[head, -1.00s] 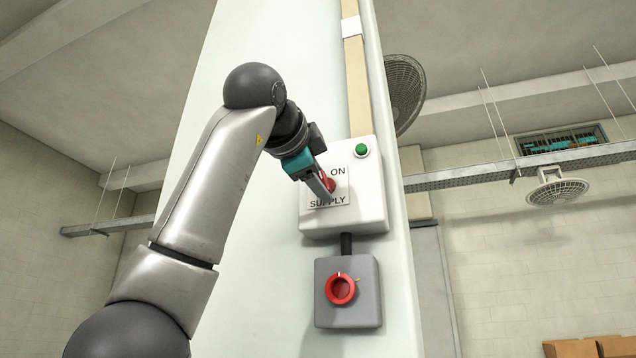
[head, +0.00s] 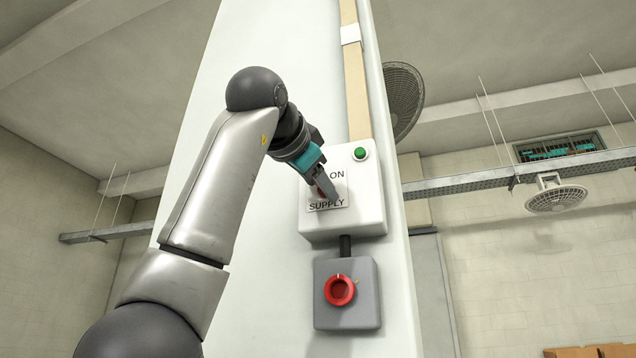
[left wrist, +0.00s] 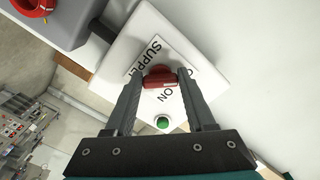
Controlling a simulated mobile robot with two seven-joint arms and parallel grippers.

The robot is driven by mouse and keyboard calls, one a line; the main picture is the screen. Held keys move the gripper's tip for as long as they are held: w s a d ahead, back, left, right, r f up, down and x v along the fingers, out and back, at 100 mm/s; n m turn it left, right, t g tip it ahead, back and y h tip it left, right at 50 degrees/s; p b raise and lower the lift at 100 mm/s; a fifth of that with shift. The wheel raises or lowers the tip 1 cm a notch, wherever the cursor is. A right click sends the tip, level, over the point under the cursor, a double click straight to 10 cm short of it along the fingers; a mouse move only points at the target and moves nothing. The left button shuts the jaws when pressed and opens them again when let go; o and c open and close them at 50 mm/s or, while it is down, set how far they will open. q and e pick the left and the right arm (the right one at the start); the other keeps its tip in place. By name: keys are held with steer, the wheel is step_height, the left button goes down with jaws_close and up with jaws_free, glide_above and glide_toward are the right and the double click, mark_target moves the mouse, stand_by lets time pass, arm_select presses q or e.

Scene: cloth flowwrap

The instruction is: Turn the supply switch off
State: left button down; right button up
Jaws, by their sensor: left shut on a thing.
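The supply switch is a white box (head: 370,216) on the white column, with a label plate reading ON and SUPPLY. Its red handle (left wrist: 158,78) shows in the left wrist view between my fingertips, lying across the gap, near the word ON. My left gripper (head: 326,188) is shut on this handle, and its fingers hide most of the handle and part of the plate in the head view. The gripper also shows in the left wrist view (left wrist: 160,74). A green button or lamp (head: 360,153) sits at the box's top right. My right gripper is not in view.
Below the switch is a grey box (head: 348,317) with a red ring knob (head: 340,290), joined by a short dark conduit. A beige trunking (head: 357,90) runs up from the switch. A fan (head: 402,100) stands out behind the column's right edge. The column face beside the box is bare.

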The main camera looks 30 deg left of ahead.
arm_select(q)
steer(key=shift+c, duration=1.2)
jaws_free()
steer(key=b+v, duration=0.3)
steer(key=v, duration=1.2)
steer(key=shift+s, duration=0.2)
steer(key=shift+w, duration=0.1)
